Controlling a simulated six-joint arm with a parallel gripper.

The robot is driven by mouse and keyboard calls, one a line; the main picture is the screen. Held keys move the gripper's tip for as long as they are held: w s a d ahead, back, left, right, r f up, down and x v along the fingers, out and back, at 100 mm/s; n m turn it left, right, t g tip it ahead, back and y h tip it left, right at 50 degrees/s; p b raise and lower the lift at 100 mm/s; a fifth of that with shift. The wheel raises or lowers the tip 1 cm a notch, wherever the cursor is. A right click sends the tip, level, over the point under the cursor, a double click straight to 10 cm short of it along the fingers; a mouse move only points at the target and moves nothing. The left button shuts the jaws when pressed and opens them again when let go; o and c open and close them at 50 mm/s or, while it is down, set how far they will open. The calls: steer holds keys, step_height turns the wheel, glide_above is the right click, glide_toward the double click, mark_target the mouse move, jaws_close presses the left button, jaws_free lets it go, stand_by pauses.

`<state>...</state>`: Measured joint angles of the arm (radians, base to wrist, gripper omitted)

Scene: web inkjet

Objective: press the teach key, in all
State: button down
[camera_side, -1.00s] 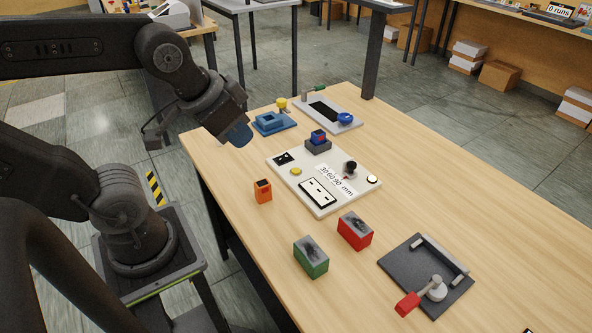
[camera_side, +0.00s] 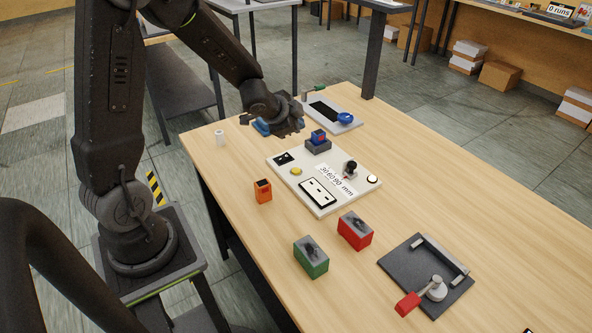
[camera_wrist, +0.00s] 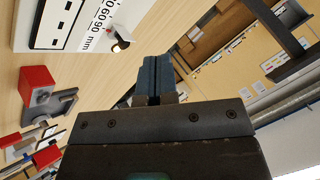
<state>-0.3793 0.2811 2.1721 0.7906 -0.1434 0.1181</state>
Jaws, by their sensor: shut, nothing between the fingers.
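A white panel (camera_side: 300,182) lies on the table in the side view. It carries a yellow button (camera_side: 296,171), a pale round button (camera_side: 372,179) at its right corner, a black knob (camera_side: 350,167) and a scale marked 30 60 90 mm. No readable label shows which is the teach key. My gripper (camera_wrist: 157,75) is shut and empty, its blue fingers together in the wrist view. In the side view it is over the far left of the table, by the blue fixture and away from the panel; its fingertips are hard to make out there. The panel also shows at the wrist view's upper left (camera_wrist: 90,42).
An orange holder (camera_side: 263,191), a green box (camera_side: 311,257) and a red box (camera_side: 355,231) stand in front of the panel. A dark plate with a red-handled lever (camera_side: 425,275) lies at right. A grey tray (camera_side: 345,126) is behind.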

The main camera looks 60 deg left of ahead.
steer(key=m+h, duration=0.1)
glide_above(297, 171)
step_height(297, 171, down, 4)
steer(key=shift+s+f, duration=0.1)
steer(key=shift+f, duration=0.1)
steer(key=shift+f, duration=0.1)
steer(key=shift+f, duration=4.3)
steer(key=shift+f, duration=0.4)
steer(key=shift+f, duration=0.45)
steer(key=shift+r, duration=0.85)
